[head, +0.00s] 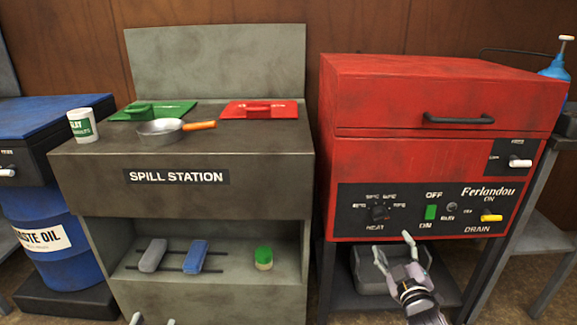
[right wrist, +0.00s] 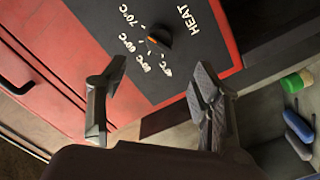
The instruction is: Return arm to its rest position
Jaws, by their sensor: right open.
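My right gripper (head: 395,248) is open and empty, in front of the lower part of the red Ferlandou machine (head: 400,95). In the right wrist view the two fingers of the right gripper (right wrist: 158,82) stand wide apart, with nothing between them. The black panel with the heat knob (right wrist: 158,38) lies beyond the fingertips; the heat knob also shows in the head view (head: 379,212). Of my left gripper (head: 153,320), only two tips show at the bottom edge; the rest is out of frame.
The grey spill station (head: 90,155) stands left of the machine, with a pan (head: 160,131) and a white cup (head: 82,125) on top. Its shelf holds sponges or brushes (head: 195,256) and a green-lidded jar (head: 263,258). A grey tray (head: 368,275) sits under the machine.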

